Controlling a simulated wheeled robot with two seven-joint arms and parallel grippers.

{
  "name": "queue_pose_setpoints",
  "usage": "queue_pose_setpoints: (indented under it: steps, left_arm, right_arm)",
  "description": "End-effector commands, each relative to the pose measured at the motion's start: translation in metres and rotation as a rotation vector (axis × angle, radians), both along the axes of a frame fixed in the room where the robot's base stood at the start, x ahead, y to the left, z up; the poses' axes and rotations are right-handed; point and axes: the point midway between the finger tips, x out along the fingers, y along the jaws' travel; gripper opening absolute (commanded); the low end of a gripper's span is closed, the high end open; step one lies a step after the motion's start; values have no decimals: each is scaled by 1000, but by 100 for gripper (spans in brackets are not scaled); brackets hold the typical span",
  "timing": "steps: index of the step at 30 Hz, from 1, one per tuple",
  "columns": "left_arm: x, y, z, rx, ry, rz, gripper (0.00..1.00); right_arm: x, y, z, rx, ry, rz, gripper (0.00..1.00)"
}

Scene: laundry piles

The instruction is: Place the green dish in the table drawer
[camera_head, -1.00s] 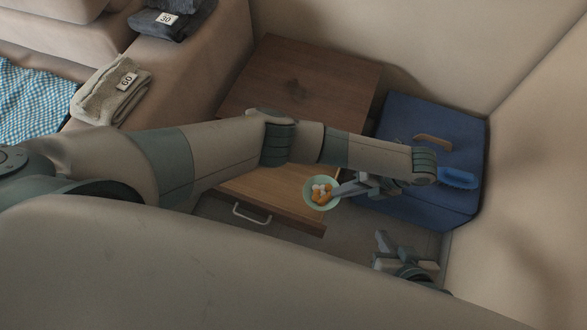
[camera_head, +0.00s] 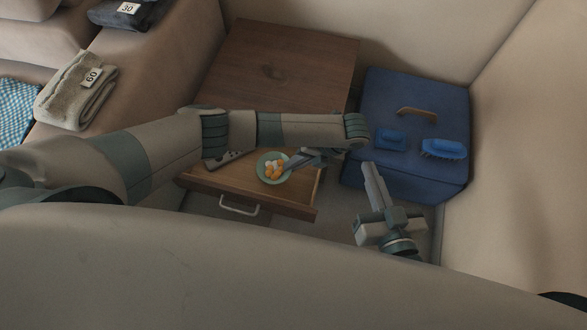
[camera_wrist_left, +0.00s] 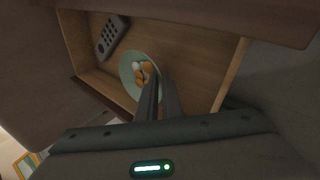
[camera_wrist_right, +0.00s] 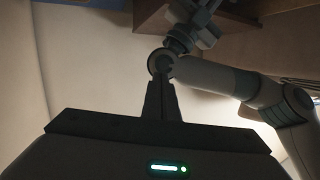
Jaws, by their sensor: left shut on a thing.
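The green dish (camera_head: 262,160) holds several orange and white round pieces. It is within the outline of the open table drawer (camera_head: 222,181), and the left wrist view shows the dish (camera_wrist_left: 127,64) inside the drawer walls. I cannot tell whether it touches the drawer bottom. My left gripper (camera_head: 291,165) is shut on the dish's right rim; its fingers (camera_wrist_left: 160,84) reach the dish's near edge in the left wrist view. My right gripper (camera_head: 368,168) is shut and empty, right of the drawer; its fingers (camera_wrist_right: 162,84) are together in the right wrist view.
A dark remote (camera_head: 226,158) lies in the drawer, left of the dish. The wooden table (camera_head: 290,65) stands behind. Folded towels (camera_head: 75,95) lie on the sofa at left.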

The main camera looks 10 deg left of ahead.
Motion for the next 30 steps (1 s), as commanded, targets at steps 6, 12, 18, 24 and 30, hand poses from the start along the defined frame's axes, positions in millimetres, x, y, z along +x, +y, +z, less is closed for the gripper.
queue_pose_setpoints:
  steps: [6,12,18,24,30]
  left_arm:
    - [0,0,0,0,0,0,0]
    - [0,0,-6,0,0,0,0]
    - [0,0,-25,1,0,0,0]
    - [0,0,-38,1,1,-1,0]
    - [0,0,-40,0,0,-1,0]
  right_arm:
    - [0,0,0,0,1,0,0]
    - [1,2,4,9,-31,0,0]
    - [3,7,26,47,-152,-1,0]
    - [2,11,47,78,-255,-4,0]
    - [2,11,51,84,-272,-4,0]
